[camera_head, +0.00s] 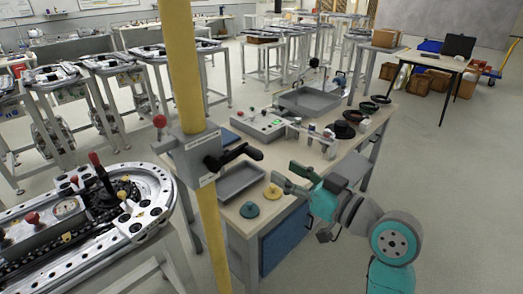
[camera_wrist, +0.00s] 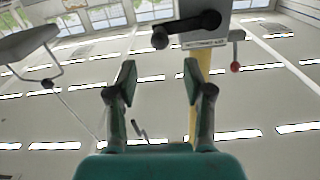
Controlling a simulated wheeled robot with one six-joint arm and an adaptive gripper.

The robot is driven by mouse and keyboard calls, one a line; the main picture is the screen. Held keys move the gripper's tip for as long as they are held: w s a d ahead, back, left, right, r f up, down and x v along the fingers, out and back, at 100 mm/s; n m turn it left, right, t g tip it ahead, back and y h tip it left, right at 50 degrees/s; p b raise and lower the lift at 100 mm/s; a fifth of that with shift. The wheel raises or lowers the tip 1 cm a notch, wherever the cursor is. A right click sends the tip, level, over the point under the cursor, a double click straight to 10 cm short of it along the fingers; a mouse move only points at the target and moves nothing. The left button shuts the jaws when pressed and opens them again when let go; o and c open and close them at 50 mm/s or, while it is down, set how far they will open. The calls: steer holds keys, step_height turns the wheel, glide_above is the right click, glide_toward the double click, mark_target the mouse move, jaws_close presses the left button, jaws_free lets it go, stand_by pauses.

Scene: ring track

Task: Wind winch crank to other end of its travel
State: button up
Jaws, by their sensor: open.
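The winch is a grey box (camera_head: 196,155) fixed to a yellow post (camera_head: 181,60). Its black crank (camera_head: 236,156) sticks out to the right from the box's face, with the grip end pointing toward my gripper side. In the wrist view the black crank (camera_wrist: 187,28) shows at the top, ahead of my fingers, with its knob end to the left. My gripper (camera_head: 287,178) is open and empty, right of the crank and apart from it. In the wrist view the fingers (camera_wrist: 158,80) stand wide apart with nothing between them.
A red-knobbed lever (camera_head: 160,122) is on the box's left side. Behind the post is a workbench (camera_head: 285,182) with a grey tray (camera_head: 241,180), a control box (camera_head: 258,124) and yellow and green round pieces. A ring track (camera_head: 150,225) stands at left.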

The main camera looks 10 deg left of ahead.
mark_target(262, 158)
steer(key=shift+m, duration=0.5)
steer(key=x, duration=1)
steer(key=shift+w+a, duration=0.25)
steer(key=shift+w, duration=0.05)
steer(key=shift+c, duration=0.2)
jaws_close()
